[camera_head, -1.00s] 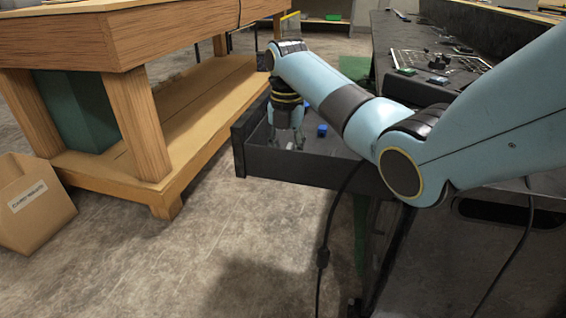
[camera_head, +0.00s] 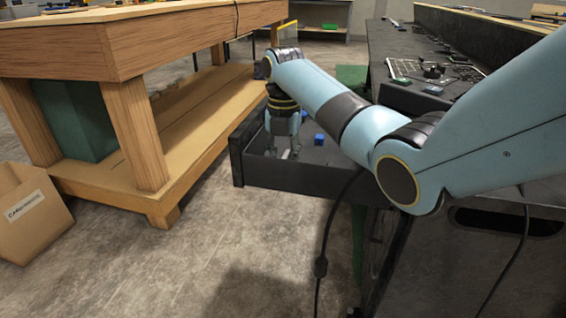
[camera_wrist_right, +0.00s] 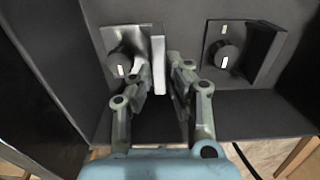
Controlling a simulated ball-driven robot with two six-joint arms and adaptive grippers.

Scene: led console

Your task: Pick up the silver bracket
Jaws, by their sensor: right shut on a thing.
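The silver bracket (camera_wrist_right: 158,62) is in the right wrist view, at upper left of centre. It has a flat plate with a dark round knob on it and an upright flange. My right gripper (camera_wrist_right: 162,82) is shut on the flange, with one finger on each side of it. My left gripper is not in view.
A dark bracket with a knob (camera_wrist_right: 228,55) lies to the right of the silver one. A small blue block (camera_head: 319,139) is in the drawer. The drawer's walls stand close around the gripper. A wooden workbench (camera_head: 120,45) is at left, with a cardboard box (camera_head: 30,220) below.

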